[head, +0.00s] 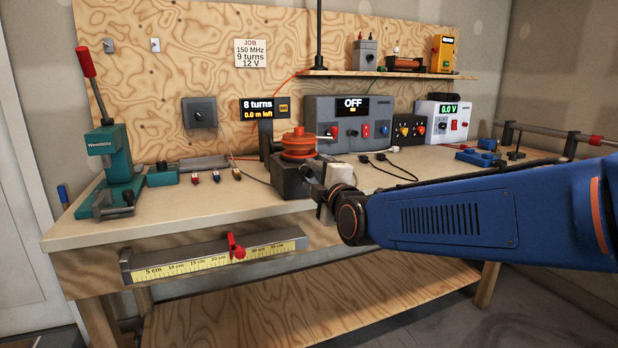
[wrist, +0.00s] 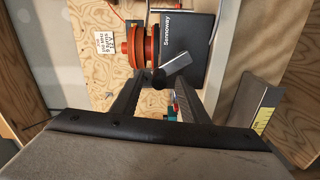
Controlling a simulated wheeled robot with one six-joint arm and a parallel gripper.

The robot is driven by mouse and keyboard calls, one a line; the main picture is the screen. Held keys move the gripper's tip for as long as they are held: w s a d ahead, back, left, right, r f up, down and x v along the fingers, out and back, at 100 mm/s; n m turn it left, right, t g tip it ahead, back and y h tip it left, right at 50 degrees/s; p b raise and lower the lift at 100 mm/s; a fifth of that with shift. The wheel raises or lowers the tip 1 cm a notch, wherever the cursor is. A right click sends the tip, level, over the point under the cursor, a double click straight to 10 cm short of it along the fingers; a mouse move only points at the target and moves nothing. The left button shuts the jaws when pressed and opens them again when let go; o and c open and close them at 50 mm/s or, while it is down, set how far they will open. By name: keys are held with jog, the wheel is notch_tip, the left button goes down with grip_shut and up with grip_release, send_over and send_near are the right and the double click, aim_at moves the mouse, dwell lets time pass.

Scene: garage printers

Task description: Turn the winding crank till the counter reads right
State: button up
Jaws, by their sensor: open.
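The winder is a dark block (head: 292,180) with an orange spool (head: 298,143) on top, on the bench. Both also show in the wrist view, the block (wrist: 192,32) and the spool (wrist: 142,46). A grey crank arm (wrist: 177,66) with a dark knob (wrist: 158,77) sits on the winder's near side. The counter (head: 263,109) reads "8 turns" and "0.0 m left". The job note (head: 251,53) says 150 MHz, 9 turns, 12 V. My gripper (wrist: 158,84) is open, its fingers on either side of the knob; contact cannot be told. In the head view the crank is mostly hidden.
A green press (head: 112,160) with a red lever stands at the left. A grey power unit (head: 346,124) reading OFF stands behind the winder. A ruler rail (head: 215,258) with a red slider runs along the bench's front edge. Cables lie right of the winder.

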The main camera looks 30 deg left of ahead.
jog(key=shift+v, duration=2.95)
jog(key=o, duration=0.6)
jog(key=v, duration=1.7)
jog(key=shift+d, duration=0.25)
